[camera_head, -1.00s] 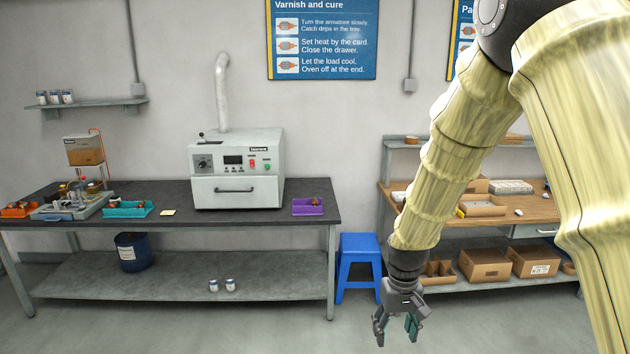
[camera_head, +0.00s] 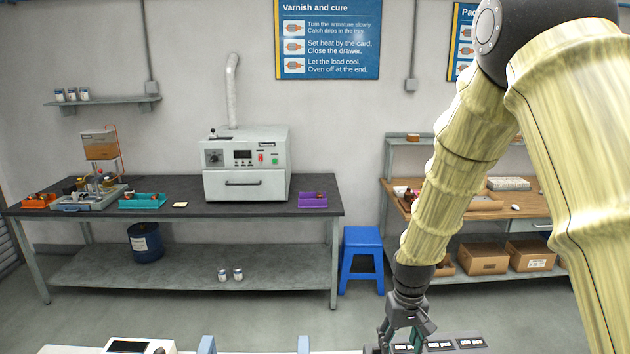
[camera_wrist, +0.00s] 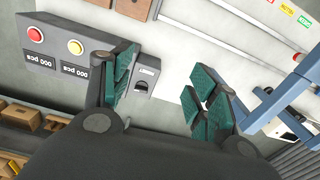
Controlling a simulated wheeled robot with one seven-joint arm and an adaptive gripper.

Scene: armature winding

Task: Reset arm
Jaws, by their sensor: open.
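My gripper (camera_head: 408,340) hangs at the end of my sleeved arm at the bottom right of the head view, pointing down. Its fingertips are partly cut off by the lower edge. In the wrist view my gripper (camera_wrist: 160,90) is open, with its green pads wide apart and nothing between them. Beyond the fingers lies a white surface with a grey panel (camera_wrist: 75,55) that carries a red and a yellow button and two counter displays.
A dark bench (camera_head: 245,210) holds an oven (camera_head: 245,165), a teal tray (camera_head: 143,201) and a purple tray (camera_head: 312,199). A blue stool (camera_head: 361,255) stands right of it. Blue posts (camera_head: 207,345) and a white device (camera_head: 135,347) show at the bottom edge. Bare floor lies between.

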